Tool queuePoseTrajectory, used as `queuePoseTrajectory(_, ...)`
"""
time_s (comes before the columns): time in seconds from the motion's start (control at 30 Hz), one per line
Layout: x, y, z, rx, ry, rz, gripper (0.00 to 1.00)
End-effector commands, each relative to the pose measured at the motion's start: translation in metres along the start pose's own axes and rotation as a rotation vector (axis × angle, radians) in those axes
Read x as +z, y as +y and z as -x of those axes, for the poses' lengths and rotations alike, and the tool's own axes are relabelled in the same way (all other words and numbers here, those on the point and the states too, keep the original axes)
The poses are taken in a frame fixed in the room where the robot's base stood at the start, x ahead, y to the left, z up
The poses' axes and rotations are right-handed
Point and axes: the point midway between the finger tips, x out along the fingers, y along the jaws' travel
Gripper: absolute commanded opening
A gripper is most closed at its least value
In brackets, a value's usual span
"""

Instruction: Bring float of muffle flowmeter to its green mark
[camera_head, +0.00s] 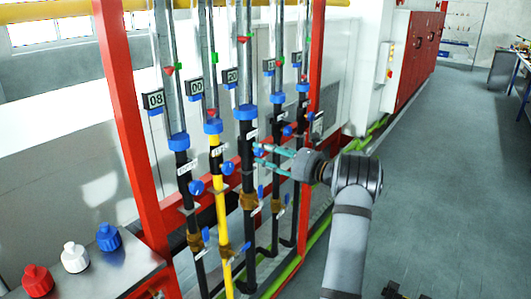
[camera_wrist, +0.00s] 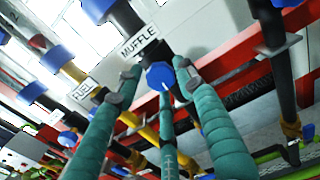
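The muffle flowmeter (camera_head: 243,85) appears to be the third tube from the left in the head view, with a small display (camera_head: 231,76) reading 20.
A yellow pipe (camera_head: 219,190) labelled FUEL stands to the left, and other black pipes stand close by. A red frame post (camera_head: 128,110) is at the left. A bench (camera_head: 120,270) with red, white and blue bottles stands at lower left.

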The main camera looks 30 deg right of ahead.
Motion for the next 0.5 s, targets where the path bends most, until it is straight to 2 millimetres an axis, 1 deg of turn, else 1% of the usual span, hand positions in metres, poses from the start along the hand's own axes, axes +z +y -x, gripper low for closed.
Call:
queuePoseTrajectory(0.07,0.0001,-0.0001,0.0002,0.000,0.000,0.000,0.32)
queuePoseTrajectory(0.5,0.0009,-0.0004,0.0002,-0.001,-0.002,0.000,0.06)
